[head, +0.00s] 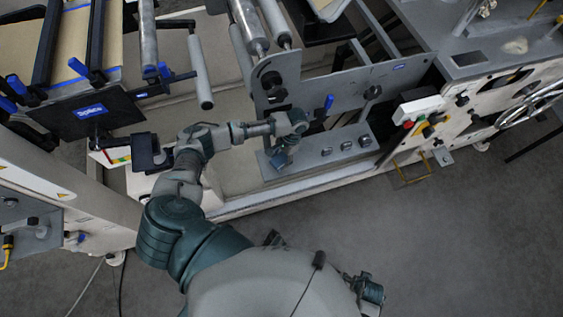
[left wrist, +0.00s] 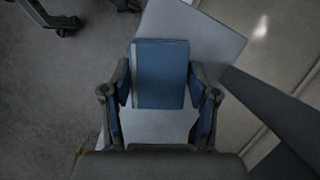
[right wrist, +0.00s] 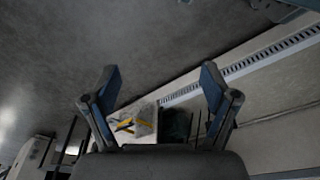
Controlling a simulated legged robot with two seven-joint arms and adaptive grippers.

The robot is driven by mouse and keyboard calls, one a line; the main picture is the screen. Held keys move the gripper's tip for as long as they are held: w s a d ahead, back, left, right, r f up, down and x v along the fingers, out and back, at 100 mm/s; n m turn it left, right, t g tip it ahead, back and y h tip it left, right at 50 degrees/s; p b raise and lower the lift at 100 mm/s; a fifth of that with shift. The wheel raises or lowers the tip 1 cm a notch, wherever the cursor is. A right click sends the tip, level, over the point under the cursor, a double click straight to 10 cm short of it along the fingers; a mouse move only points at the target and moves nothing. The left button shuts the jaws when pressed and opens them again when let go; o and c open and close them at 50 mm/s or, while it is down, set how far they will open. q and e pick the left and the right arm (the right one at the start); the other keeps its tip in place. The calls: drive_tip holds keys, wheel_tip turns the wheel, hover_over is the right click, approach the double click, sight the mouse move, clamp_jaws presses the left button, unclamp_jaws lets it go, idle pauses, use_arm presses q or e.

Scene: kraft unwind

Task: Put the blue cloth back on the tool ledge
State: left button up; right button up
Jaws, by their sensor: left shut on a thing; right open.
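The blue cloth (left wrist: 160,72) is a folded, flat-looking block with a pale stripe on its left edge in the left wrist view. My left gripper (left wrist: 159,88) is shut on it, with one finger on each side. In the head view my left gripper (head: 284,154) is at the left end of the grey tool ledge (head: 349,133). The ledge plate (left wrist: 205,32) also shows behind the cloth in the left wrist view. I cannot tell whether the cloth touches it. My right gripper (right wrist: 160,88) is open and empty, away from the ledge.
Several small grey items (head: 345,147) sit along the ledge to the right of my left gripper. A blue-handled lever (head: 328,103) and an upright grey plate (head: 350,88) stand behind. Rollers (head: 200,70) are at the upper left. The floor (head: 450,230) at lower right is clear.

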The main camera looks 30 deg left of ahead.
sight(281, 162)
use_arm(q)
wheel_tip(281, 162, down, 3)
drive_tip(key=shift+f+b, duration=0.2)
drive_tip(key=shift+b, duration=0.35)
drive_tip(key=shift+a, duration=0.2)
use_arm(e)
wheel_tip(281, 162, up, 3)
drive_tip(key=shift+w+a+r, duration=0.1)
drive_tip(key=shift+w+a, duration=0.05)
use_arm(q)
drive_tip(key=o, duration=1.1)
drive_tip(key=shift+o, duration=0.2)
drive_tip(key=shift+d, duration=0.1)
